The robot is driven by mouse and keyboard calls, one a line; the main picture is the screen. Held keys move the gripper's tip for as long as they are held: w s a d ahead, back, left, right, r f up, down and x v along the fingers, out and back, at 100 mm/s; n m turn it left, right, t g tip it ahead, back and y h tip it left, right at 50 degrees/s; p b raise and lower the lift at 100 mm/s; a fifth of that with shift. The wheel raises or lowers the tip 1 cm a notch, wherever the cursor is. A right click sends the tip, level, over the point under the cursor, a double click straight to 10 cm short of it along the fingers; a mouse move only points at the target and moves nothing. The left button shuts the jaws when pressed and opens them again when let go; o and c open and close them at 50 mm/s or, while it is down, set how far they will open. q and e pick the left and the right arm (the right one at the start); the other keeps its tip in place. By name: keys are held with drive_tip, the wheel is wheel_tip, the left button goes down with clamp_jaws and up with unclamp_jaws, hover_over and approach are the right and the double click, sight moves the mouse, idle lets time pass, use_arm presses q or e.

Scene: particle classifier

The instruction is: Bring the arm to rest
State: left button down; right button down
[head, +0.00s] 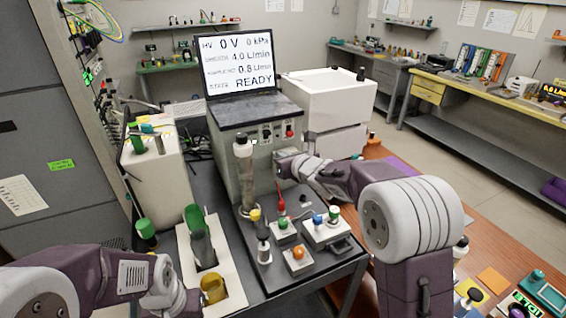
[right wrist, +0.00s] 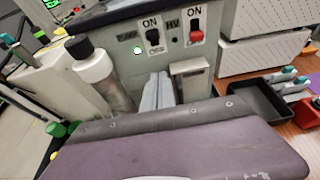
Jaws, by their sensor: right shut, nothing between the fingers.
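My right arm reaches in from the lower right in the head view. Its gripper (head: 281,165) is close to the front of the grey instrument cabinet (head: 226,155). In the right wrist view the right gripper's fingers (right wrist: 158,92) are together, with nothing between them. They point at the panel below a black switch (right wrist: 153,37) and a red switch (right wrist: 197,28), both marked ON. I cannot tell whether they touch the panel. My left arm is low at the left in the head view; its fingers cannot be made out.
A screen (head: 240,62) above the cabinet reads 0 V and READY. A capped cylinder (head: 245,170) stands left of the right gripper. Control boxes (head: 326,232) and a tray with tubes (head: 228,262) lie in front. A white box (head: 325,95) stands behind.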

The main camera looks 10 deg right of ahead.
drive_tip(key=shift+s+d, duration=0.1)
drive_tip(key=shift+s, duration=0.1)
drive_tip(key=shift+r, duration=0.15)
